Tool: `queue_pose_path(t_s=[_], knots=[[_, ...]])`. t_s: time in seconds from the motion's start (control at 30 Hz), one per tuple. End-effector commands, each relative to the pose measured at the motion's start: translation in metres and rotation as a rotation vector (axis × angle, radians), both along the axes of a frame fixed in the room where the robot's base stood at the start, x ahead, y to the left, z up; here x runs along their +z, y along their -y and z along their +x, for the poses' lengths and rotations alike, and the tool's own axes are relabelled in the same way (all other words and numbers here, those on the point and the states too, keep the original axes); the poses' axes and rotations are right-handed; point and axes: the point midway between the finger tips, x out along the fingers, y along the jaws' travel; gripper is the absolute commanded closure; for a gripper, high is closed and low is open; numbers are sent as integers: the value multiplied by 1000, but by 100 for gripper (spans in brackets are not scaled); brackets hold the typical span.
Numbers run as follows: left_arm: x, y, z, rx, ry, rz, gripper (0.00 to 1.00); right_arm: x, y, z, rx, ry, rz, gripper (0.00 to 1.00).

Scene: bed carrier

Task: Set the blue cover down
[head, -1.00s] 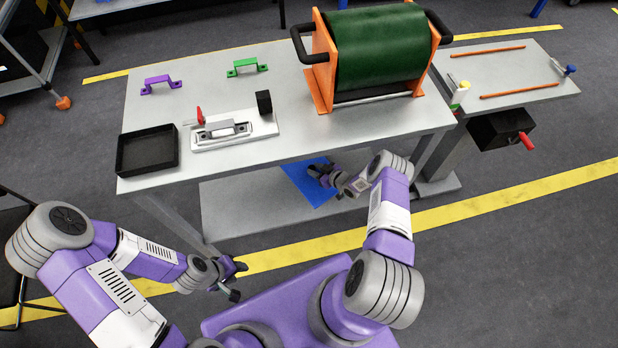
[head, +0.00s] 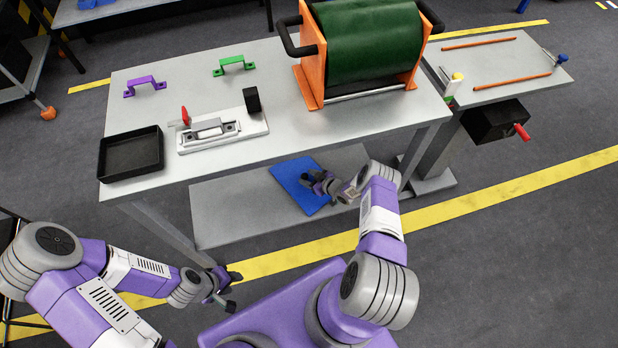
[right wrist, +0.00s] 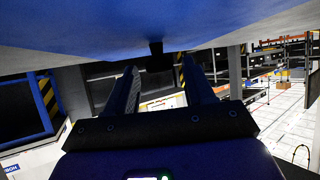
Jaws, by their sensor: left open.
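The blue cover (head: 293,189) is a flat blue sheet in the head view, on the lower shelf under the workbench. It appears to lie flat. My right gripper (head: 307,182) is low over the cover's middle. In the right wrist view its two fingers (right wrist: 160,88) are spread apart, with a small dark block (right wrist: 159,56) between and beyond their tips. A blue surface (right wrist: 130,38) fills the top of that view. I cannot tell whether the fingers touch the cover. My left gripper (head: 232,291) is open and empty, in front of the bench's left leg.
The lower shelf (head: 225,212) is bare left of the cover. Above it, the bench top (head: 190,83) carries a black tray (head: 131,155), a white fixture (head: 222,133), purple and green handles and a green roller (head: 368,40) in an orange frame. A bench leg stands right of my right forearm.

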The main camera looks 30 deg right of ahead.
Motion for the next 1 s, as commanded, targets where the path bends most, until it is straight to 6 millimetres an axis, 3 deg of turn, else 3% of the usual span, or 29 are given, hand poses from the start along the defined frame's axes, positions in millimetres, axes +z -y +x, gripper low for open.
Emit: queue_pose_path(t_s=[0.4,0.7,1.0], knots=[[2,0,0,0,0,0,57,5,1,-2,-1,-2,1,42],[31,0,0,0,0,0,57,37,20,-52,-2,-3,1,42],[45,0,0,0,0,0,57,58,34,-92,-1,-2,1,42]])
